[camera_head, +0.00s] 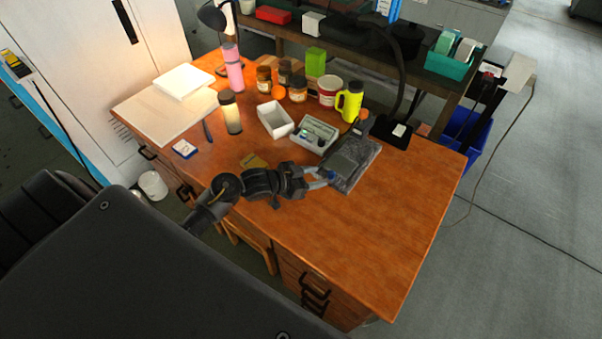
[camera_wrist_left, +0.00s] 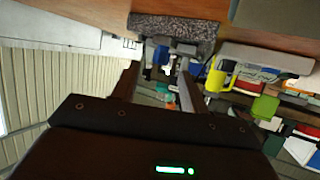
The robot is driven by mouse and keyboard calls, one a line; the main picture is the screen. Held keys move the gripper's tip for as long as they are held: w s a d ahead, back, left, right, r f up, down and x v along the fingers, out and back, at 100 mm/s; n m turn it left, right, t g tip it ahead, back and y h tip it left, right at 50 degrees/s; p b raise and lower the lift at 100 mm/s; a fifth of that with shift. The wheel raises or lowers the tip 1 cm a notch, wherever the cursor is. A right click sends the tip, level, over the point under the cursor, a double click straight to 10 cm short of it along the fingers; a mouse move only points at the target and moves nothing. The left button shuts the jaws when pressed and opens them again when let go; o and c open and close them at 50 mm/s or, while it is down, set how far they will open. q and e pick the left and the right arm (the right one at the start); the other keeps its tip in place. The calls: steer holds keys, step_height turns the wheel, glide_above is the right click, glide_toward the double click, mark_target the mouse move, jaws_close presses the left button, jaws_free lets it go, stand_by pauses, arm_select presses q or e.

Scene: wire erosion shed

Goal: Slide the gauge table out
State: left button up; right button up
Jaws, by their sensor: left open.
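The gauge table appears to be the grey speckled slab (camera_head: 364,162) on the right half of the wooden desk, with a darker flat plate (camera_head: 345,162) on it. A small blue part (camera_head: 332,174) shows at its near left edge. My left gripper (camera_head: 322,179) is open at that edge, close to the blue part. I cannot tell whether the fingers touch anything. My right gripper does not show.
Behind the slab stand a grey tray (camera_head: 316,136), a white box (camera_head: 275,120), a yellow-green flask (camera_head: 350,101) and a black lamp (camera_head: 398,133). Jars and a pink bottle (camera_head: 232,70) stand further back. The desk's front right (camera_head: 390,230) is clear.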

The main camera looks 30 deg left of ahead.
arm_select(q)
steer(key=v, duration=0.7)
steer(key=shift+b, duration=0.3)
